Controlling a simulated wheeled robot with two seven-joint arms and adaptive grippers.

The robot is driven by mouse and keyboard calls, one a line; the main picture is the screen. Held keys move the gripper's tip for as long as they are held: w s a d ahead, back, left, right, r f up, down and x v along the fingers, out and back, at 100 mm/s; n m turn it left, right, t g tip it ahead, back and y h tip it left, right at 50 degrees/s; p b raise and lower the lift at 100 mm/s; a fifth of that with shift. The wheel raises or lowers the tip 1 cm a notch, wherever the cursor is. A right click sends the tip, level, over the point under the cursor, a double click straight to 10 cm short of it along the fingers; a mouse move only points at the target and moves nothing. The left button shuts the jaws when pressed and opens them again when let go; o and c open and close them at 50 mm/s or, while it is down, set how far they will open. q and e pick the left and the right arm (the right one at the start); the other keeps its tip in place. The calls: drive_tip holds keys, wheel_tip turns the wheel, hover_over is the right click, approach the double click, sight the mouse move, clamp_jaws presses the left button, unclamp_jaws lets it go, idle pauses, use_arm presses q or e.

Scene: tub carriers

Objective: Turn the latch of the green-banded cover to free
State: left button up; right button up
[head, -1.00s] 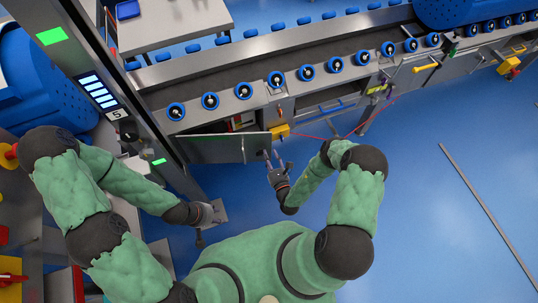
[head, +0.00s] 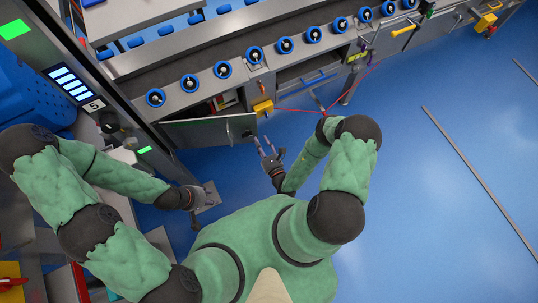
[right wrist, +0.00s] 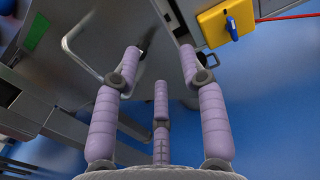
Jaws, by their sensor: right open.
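A grey hinged panel (head: 205,131) stands swung out from the conveyor's front in the head view. A looped metal handle (right wrist: 82,35) shows near it in the right wrist view. My right gripper (head: 266,146) is open and empty just right of and below the panel's free end; its spread fingers also show in the right wrist view (right wrist: 160,62). A small yellow-green band (head: 357,57) marks the conveyor's front further right; its latch is too small to make out. My left gripper (head: 205,194) is low at the left, its fingers unclear.
A yellow box (head: 263,107) with a blue knob (right wrist: 232,28) sits beside the panel, with a red cord (head: 300,110) running right. A yellow handle (head: 404,29) is further along the conveyor. A post with a display (head: 78,85) stands left. Blue floor (head: 420,200) is open at right.

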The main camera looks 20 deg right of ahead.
drive_tip(key=s, duration=0.7)
drive_tip(key=shift+s+b, duration=0.25)
drive_tip(key=shift+b, duration=0.05)
idle(0.4)
drive_tip(key=shift+d, duration=0.1)
